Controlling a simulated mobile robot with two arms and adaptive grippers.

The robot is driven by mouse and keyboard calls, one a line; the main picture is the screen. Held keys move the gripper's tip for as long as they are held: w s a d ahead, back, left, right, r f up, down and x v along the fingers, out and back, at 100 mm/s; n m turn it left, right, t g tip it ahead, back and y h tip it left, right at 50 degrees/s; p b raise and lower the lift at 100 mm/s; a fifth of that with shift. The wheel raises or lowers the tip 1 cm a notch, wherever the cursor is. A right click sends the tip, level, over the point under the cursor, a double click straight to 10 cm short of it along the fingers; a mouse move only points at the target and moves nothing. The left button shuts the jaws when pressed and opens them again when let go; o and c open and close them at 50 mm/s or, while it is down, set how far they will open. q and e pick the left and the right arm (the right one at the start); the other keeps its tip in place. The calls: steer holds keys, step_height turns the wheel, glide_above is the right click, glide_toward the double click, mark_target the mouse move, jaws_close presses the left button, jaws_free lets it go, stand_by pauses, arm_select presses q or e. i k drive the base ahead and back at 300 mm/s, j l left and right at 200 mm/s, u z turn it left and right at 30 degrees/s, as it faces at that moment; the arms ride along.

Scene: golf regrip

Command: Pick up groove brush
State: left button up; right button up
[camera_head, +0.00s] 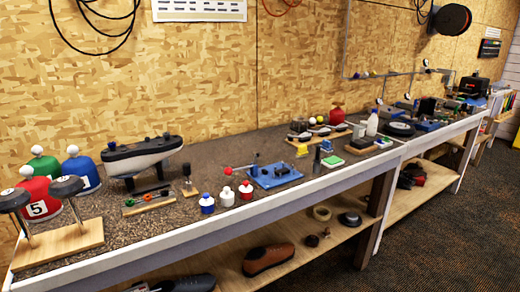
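I cannot pick out the groove brush for certain among the small tools on the long workbench (140,240). A small dark upright piece on a wooden base (188,186) stands left of the middle. A flat tray (149,203) with small coloured pieces lies to its left. A green-topped block (332,161) lies farther right, and a dark upright item (317,159) stands beside it. These are too small to tell what they are. Neither of my grippers shows in the head view.
Headcovers (40,199) and dark club heads (66,187) crowd the left end. A model boat-like shape (143,158), small bottles (226,196) and a blue fixture (274,176) follow. The lower shelf holds shoes (268,260). Dark carpet (450,235) lies open at right.

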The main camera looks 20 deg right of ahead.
mark_target(302, 152)
steer(key=i+l+u, duration=0.3)
steer(key=l, duration=0.35)
steer(key=l+u, duration=0.35)
steer(key=l, duration=0.3)
steer(key=l+u, duration=0.3)
steer(key=l, duration=0.4)
